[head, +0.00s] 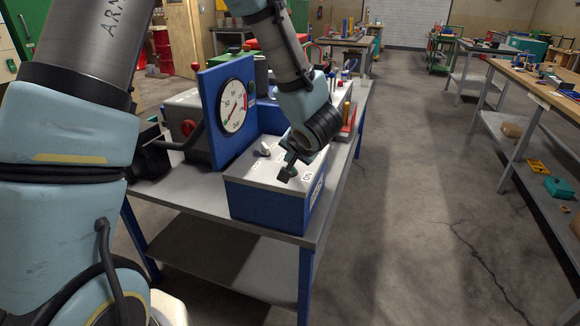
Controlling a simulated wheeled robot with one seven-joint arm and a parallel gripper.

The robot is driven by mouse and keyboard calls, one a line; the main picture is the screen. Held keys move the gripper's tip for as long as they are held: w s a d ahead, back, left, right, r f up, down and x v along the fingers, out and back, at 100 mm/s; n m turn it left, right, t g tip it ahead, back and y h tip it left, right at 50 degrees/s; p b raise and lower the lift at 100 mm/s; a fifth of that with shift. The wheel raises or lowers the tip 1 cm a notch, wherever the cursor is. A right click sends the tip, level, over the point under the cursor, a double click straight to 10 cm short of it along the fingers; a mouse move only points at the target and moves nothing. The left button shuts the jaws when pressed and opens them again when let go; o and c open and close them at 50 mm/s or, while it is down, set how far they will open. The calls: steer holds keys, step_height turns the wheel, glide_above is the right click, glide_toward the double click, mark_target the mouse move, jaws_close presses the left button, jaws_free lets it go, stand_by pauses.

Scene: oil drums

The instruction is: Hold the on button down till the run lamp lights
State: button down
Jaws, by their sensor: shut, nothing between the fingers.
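A blue control box with a light grey top (262,206) sits at the near end of the workbench. My gripper (285,174) is shut and empty, pointing down at the right part of the box top. A white label (307,176) shows beside the fingertips. The on button cannot be made out; my fingers may hide it. I cannot tell whether the fingertips touch the box. A small pale knob or switch (264,148) stands at the back of the top. I cannot pick out a run lamp or see it lit.
A blue panel with a round dial gauge (232,107) stands upright behind the box at left. A grey machine with a red knob (188,127) is left of it. The grey workbench (190,184) has bare room at its near left. Open floor lies to the right.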

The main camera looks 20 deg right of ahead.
steer(key=shift+f, duration=0.55)
stand_by(1.4)
steer(key=shift+r+p, duration=1)
steer(key=shift+p, duration=0.15)
step_height(320, 180, up, 5)
steer(key=p, duration=0.6)
